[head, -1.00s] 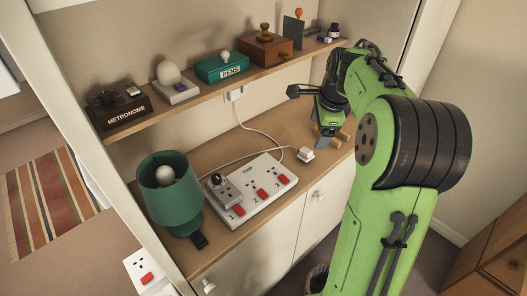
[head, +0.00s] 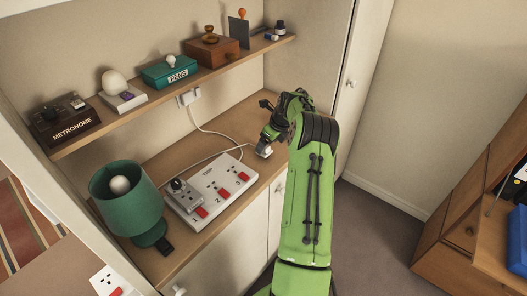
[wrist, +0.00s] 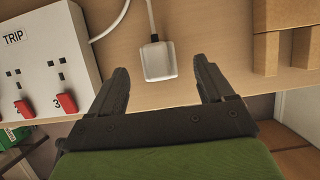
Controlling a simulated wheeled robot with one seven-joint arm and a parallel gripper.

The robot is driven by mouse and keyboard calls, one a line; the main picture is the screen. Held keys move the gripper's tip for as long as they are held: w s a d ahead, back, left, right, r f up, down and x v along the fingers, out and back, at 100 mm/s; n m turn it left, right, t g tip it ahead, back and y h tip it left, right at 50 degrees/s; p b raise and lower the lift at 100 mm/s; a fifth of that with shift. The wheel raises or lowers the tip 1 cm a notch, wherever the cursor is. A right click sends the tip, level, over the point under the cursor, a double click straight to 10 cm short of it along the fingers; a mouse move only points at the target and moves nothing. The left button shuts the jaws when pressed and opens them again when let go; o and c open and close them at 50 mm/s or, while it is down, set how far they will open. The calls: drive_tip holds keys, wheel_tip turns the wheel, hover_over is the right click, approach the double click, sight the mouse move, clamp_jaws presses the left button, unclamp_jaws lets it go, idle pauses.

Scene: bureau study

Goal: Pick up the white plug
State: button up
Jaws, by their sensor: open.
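The white plug (wrist: 158,62) lies on the wooden desk top near its front edge, with its white cord running back from it in the wrist view. In the head view the plug (head: 264,151) shows just below my gripper (head: 269,139), partly covered by it. In the wrist view my gripper (wrist: 160,68) is open, with one dark finger to each side of the plug in the picture. The jaws hold nothing. The height of the fingers above the desk is hard to tell.
A white power strip marked TRIP (head: 221,187), with red switches and a grey plug-in unit, lies left of the plug. A green lamp (head: 127,205) stands further left. Wooden blocks (wrist: 285,40) sit to the right in the wrist view. A shelf (head: 175,92) runs above.

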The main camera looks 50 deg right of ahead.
drive_tip(key=x, duration=0.5)
drive_tip(key=shift+w+a, duration=0.1)
drive_tip(key=shift+w, duration=0.15)
